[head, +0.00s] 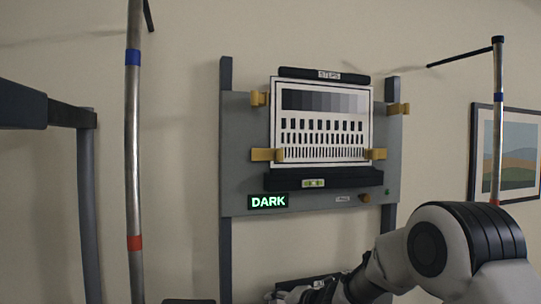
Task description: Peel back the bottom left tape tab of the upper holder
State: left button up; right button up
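The upper holder (323,180) is mounted on a grey upright panel and carries a white test chart (320,110) with grey steps and rows of black bars. Yellow tape tabs sit at the chart's corners. The bottom left tab (263,155) lies across the chart's lower left edge and looks flat. The bottom right tab (378,154), top left tab (258,99) and top right tab (400,109) also show. My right gripper (300,293) is low at the bottom edge, below the panel and apart from the tabs; its fingers are unclear. My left gripper is out of view.
A lit DARK sign (268,201) and a small knob (365,198) are on the panel's lower part. A metal pole (134,150) stands left and another (497,120) right. A framed picture (512,150) hangs right.

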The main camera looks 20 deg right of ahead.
notch_tip(320, 180, up, 15)
jog(key=w+n+t, duration=0.2)
jog(key=w+n, duration=0.1)
jog(key=n, duration=0.2)
jog(key=n+t, duration=0.3)
jog(key=n, duration=0.6)
send_near(282, 154)
jog(key=w, duration=0.1)
jog(key=p+x, duration=0.4)
jog(key=x, duration=0.4)
jog(key=shift+w+a+r+p, duration=0.1)
jog(key=shift+w+a+p, duration=0.05)
jog(key=shift+p, duration=0.2)
jog(key=shift+w, duration=0.1)
jog(key=shift+a, duration=0.15)
jog(key=shift+c, duration=0.9)
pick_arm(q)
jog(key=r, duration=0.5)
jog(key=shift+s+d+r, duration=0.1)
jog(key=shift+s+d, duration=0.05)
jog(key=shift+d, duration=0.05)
pick_arm(e)
jog(key=shift+w, duration=0.1)
grip_shut()
